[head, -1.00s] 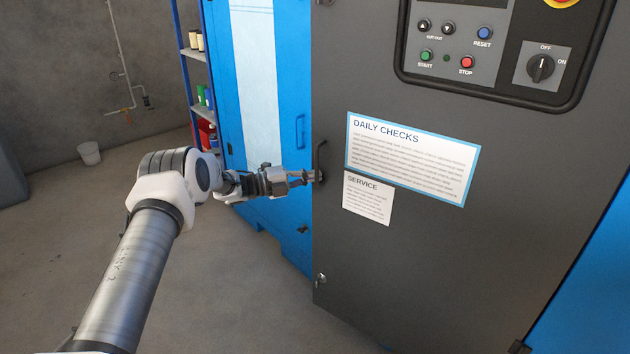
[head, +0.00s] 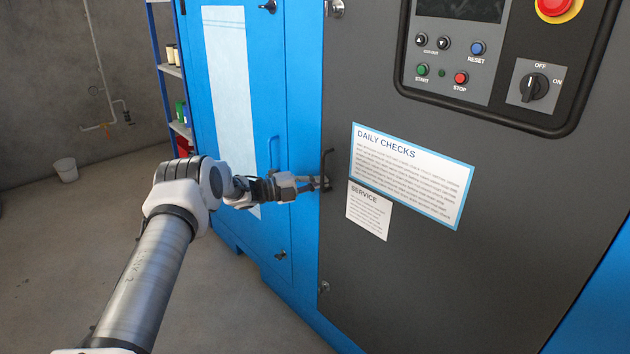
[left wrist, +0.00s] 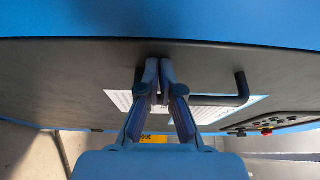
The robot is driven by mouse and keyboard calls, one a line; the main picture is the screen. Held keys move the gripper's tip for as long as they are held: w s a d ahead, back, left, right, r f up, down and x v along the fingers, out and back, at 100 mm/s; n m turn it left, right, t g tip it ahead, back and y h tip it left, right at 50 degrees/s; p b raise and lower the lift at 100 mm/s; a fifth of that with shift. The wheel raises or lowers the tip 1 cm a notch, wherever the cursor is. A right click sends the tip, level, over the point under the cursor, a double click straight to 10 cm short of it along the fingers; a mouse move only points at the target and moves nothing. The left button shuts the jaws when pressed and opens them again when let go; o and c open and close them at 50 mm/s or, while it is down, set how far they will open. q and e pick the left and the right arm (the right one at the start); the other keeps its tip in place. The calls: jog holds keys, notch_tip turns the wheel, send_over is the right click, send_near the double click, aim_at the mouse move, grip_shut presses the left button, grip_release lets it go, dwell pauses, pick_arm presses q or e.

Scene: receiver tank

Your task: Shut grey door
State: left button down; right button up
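The grey door (head: 420,270) fills the right of the head view. It stands close to the blue cabinet frame; I cannot tell whether it is fully flush. Its black handle (head: 327,163) is at the left edge of the door and also shows in the left wrist view (left wrist: 215,100). My left gripper (head: 322,184) is at the lower end of the handle. In the left wrist view its fingers (left wrist: 159,80) are nearly together and appear closed on the handle's end, which they partly hide. My right gripper is not in view.
A blue cabinet door (head: 230,110) stands left of the grey door. A control panel (head: 490,60) and paper notices (head: 410,175) are on the grey door. A shelf (head: 172,70) and a white bucket (head: 66,170) are further left. Floor at lower left is clear.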

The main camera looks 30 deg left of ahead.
pick_arm(q)
jog(key=shift+w+a+r, duration=0.1)
jog(key=shift+w+r, duration=0.15)
jog(key=shift+r, duration=0.25)
jog(key=shift+w+r, duration=0.25)
jog(key=shift+r, duration=0.25)
jog(key=shift+s+a+f, duration=0.2)
jog(key=shift+s+a, duration=0.15)
jog(key=f+v, duration=0.1)
jog(key=v, duration=1)
jog(key=shift+s+f, duration=0.25)
jog(key=shift+s, duration=0.25)
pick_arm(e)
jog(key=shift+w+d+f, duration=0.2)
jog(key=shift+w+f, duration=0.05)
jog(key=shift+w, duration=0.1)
pick_arm(q)
jog(key=shift+d, duration=0.15)
